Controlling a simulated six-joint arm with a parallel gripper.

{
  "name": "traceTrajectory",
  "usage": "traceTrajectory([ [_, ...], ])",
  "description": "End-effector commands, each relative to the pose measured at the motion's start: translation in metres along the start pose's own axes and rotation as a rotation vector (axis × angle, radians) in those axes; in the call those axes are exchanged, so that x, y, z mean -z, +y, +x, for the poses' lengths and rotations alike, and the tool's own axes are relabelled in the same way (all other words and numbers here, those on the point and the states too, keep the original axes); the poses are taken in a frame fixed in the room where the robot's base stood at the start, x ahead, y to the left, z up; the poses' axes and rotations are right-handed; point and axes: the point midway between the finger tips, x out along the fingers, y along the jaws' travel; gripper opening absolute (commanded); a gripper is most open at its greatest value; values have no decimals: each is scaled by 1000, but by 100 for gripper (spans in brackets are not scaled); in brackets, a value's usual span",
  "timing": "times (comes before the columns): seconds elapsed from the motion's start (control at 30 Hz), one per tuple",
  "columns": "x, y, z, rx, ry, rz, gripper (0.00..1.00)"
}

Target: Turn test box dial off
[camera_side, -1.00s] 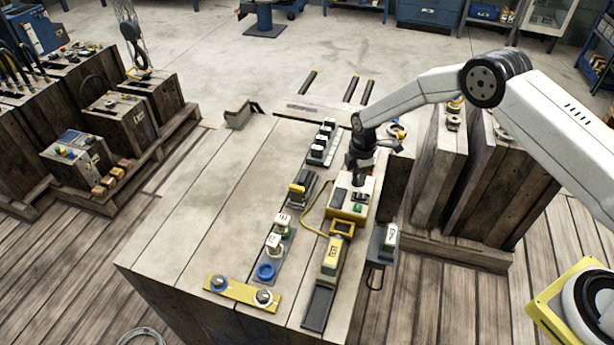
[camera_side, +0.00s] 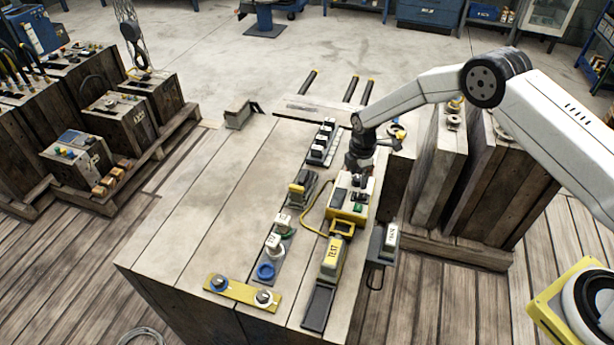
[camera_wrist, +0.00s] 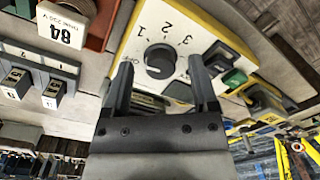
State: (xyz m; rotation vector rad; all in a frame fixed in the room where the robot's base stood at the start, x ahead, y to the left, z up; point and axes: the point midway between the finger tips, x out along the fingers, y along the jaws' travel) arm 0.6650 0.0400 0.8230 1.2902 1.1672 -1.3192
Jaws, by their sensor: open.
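The test box (camera_side: 346,213) is a yellow case with a white top face, on the wooden bench in the side view. In the wrist view its white face (camera_wrist: 136,48) carries a round dark grey dial (camera_wrist: 159,61), with 1, 2 and 3 printed around it and a small word at its left. I cannot clearly read where the dial points. My gripper (camera_wrist: 160,63) is open, its two dark fingers on either side of the dial with gaps visible. In the side view my gripper (camera_side: 359,167) is above the box's far end.
A yellow block marked TEST (camera_side: 331,257) lies in front of the box. A yellow cable (camera_side: 304,220) loops to its left. Dark switch blocks (camera_side: 301,188) stand left of the box. A green button (camera_wrist: 235,78) is right of the dial. The bench's left side is clear.

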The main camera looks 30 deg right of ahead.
Motion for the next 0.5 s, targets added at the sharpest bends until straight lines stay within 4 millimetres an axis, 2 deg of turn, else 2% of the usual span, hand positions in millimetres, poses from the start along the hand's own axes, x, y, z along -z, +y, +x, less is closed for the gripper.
traceTrajectory([
  [0.27,0,0,-12,-1,0,0,76],
  [0.5,0,0,-40,-2,0,0,76],
])
